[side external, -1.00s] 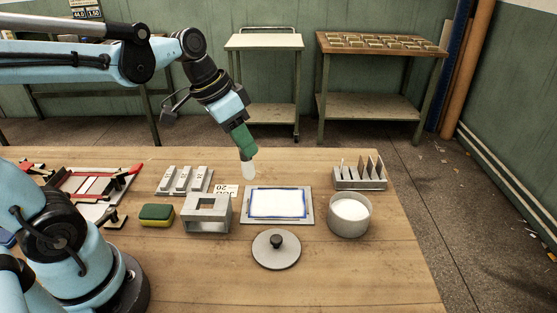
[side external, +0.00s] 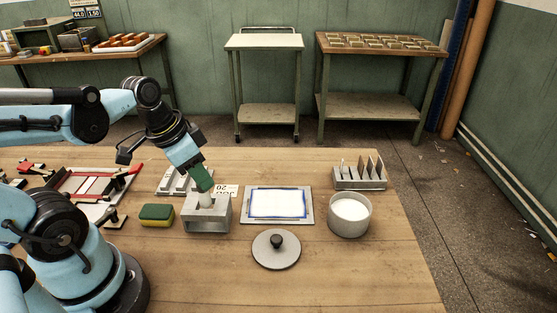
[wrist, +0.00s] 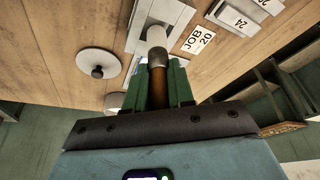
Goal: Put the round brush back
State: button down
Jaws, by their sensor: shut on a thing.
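My gripper (side external: 203,181) has green fingers shut on the round brush (side external: 206,200). In the wrist view, the brush (wrist: 157,50) shows a brown handle between the fingers, a grey ferrule and a pale round head pointing away. The brush leans slightly, head down, at the top opening of the grey block-shaped holder (side external: 222,215). Part of the holder (wrist: 178,11) also shows beyond the head in the wrist view. I cannot tell whether the head is inside the opening or just above it.
A yellow-green sponge (side external: 156,215) lies left of the holder. Behind are a numbered rack (side external: 171,181) and a JOB 20 card (side external: 228,190). To the right are a blue-edged white sheet on a board (side external: 277,203), a knobbed lid (side external: 276,250), a pot of white (side external: 349,215) and a slotted rack (side external: 360,181).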

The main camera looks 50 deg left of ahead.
jog(key=shift+f, duration=1.95)
jog(key=c, duration=1)
grip_release()
jog(key=shift+f, duration=0.15)
jog(key=shift+d+v, duration=0.4)
jog(key=shift+v, duration=5.55)
jog(key=n+t, duration=0.2)
jog(key=t, duration=0.1)
send_over(210, 200)
jog(key=w+d, duration=0.3)
jog(key=w, duration=0.1)
jog(key=f, duration=0.3)
jog(key=shift+s+a+f+y, duration=0.1)
jog(key=shift+s+f+y, duration=0.2)
jog(key=shift+y, duration=0.1)
